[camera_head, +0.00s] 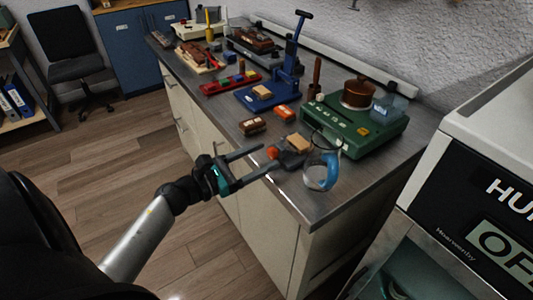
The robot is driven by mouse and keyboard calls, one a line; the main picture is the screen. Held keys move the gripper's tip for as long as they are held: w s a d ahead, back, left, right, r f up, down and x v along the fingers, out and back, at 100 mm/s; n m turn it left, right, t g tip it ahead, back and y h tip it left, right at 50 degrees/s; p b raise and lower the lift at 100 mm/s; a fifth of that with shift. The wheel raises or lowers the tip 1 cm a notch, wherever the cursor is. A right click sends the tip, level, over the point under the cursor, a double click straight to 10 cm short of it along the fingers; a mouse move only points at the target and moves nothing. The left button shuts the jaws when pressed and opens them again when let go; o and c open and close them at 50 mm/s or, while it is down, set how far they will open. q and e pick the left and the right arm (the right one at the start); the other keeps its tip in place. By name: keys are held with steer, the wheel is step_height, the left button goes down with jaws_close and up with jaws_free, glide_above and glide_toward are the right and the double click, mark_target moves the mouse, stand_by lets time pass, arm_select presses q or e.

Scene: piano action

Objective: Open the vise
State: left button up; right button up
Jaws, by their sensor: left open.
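A small dark grey device (291,160), which looks like the vise, sits near the front edge of the workbench. A light wooden block (299,143) shows at its top. An orange-red knob (272,152) is at its left end. My left gripper (268,157) is open, with its fingers pointing right at the bench's front edge. The fingertips are close to the knob; I cannot tell whether they touch it or stand around it. Whether the vise jaws are apart is too small to tell. My right gripper is not in view.
A glass jug (318,176) with a blue handle stands just right of the device. Brown blocks (253,126), a blue press (285,75) and a green machine (358,124) crowd the bench (222,117) behind. A large white-topped machine (490,115) stands at right.

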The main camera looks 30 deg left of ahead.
arm_select(q)
steer(key=shift+x, duration=0.85)
jaws_close()
